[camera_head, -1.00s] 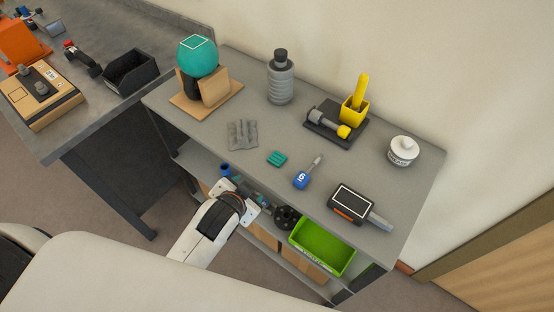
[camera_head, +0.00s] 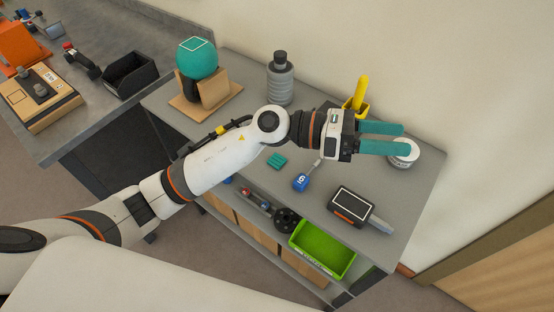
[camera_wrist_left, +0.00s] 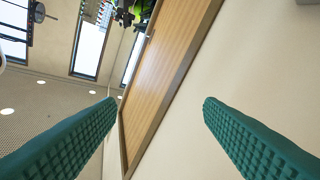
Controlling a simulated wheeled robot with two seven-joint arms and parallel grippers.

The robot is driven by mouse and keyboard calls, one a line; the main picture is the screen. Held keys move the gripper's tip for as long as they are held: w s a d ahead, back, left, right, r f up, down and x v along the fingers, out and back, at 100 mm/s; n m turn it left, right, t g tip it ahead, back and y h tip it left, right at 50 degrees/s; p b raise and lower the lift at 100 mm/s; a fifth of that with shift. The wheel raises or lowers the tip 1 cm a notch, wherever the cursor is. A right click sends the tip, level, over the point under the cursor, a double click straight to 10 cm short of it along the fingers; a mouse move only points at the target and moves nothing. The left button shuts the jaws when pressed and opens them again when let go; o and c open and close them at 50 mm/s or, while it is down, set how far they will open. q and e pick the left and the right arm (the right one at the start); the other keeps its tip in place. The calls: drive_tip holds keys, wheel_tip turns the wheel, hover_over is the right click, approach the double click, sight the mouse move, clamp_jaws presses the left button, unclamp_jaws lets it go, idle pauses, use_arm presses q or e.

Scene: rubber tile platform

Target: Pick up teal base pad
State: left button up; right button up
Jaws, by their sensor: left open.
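The teal base pad (camera_head: 277,160) is a small ribbed teal block lying flat on the grey top of the shelf unit, near its middle. My right gripper is not in view.
A blue tag-like tool (camera_head: 300,182) lies right of the pad, and a dark boxy device (camera_head: 351,205) lies further right. A green bin (camera_head: 322,250) sits below.

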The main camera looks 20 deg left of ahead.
use_arm(q)
wheel_tip(320, 180, down, 4)
drive_tip(key=m+g+y, duration=0.2)
drive_tip(key=m+y, duration=0.2)
drive_tip(key=m, duration=0.1)
drive_tip(key=m+y, duration=0.5)
drive_tip(key=y, duration=1)
hover_over(277, 159)
wheel_tip(277, 159, down, 7)
drive_tip(key=shift+t, duration=0.3)
drive_tip(key=f+p, duration=0.1)
drive_tip(key=f, duration=0.2)
drive_tip(key=f+p, duration=0.1)
drive_tip(key=f, duration=0.1)
drive_tip(key=shift+a+f, duration=0.2)
drive_tip(key=shift+f, duration=0.2)
drive_tip(key=f+p, duration=0.1)
drive_tip(key=f, duration=0.1)
drive_tip(key=f+p, duration=0.1)
drive_tip(key=f, duration=0.2)
drive_tip(key=shift+s+d+f, duration=0.1)
drive_tip(key=shift+d+f, duration=0.1)
drive_tip(key=shift+f, duration=0.35)
drive_tip(key=c, duration=0.9)
